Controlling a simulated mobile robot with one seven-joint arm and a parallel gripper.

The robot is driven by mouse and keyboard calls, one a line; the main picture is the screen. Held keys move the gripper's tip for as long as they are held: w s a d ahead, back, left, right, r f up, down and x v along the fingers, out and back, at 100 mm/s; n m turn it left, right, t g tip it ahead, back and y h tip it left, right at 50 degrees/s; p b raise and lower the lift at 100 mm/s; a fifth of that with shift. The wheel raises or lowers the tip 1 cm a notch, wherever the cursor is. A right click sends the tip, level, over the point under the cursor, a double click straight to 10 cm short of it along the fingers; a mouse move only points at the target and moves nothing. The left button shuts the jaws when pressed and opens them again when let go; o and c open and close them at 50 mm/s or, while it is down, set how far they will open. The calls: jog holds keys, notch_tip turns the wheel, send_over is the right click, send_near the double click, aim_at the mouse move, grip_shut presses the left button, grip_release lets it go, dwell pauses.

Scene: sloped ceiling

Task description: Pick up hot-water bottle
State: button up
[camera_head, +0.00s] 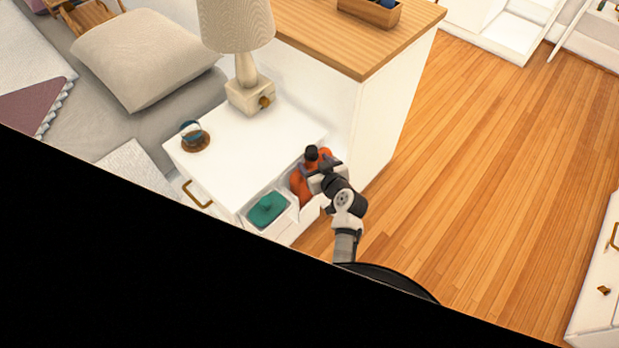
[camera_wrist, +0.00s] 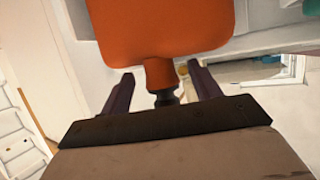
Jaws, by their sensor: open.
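The orange hot-water bottle (camera_head: 298,188) is at the open drawer of the white nightstand, partly covered by my gripper in the head view. In the wrist view its wide orange body (camera_wrist: 165,28) fills the top, with its narrow neck and black stopper pointing toward my palm. My gripper (camera_wrist: 160,70) is open, with one dark finger on each side of the neck. Gaps show between neck and fingers. In the head view my gripper (camera_head: 316,168) is over the drawer's right part.
A teal item (camera_head: 267,209) lies in a pale tray in the drawer, left of the bottle. The nightstand top (camera_head: 235,150) bears a lamp (camera_head: 248,90) and a small glass globe (camera_head: 194,135). A tall white cabinet stands behind right. The wooden floor at right is clear.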

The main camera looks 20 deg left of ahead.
jog(key=c, duration=1)
jog(key=shift+o, duration=0.2)
notch_tip(320, 180, up, 44)
jog(key=p, duration=1.1)
jog(key=shift+r, duration=0.25)
dwell(0.5)
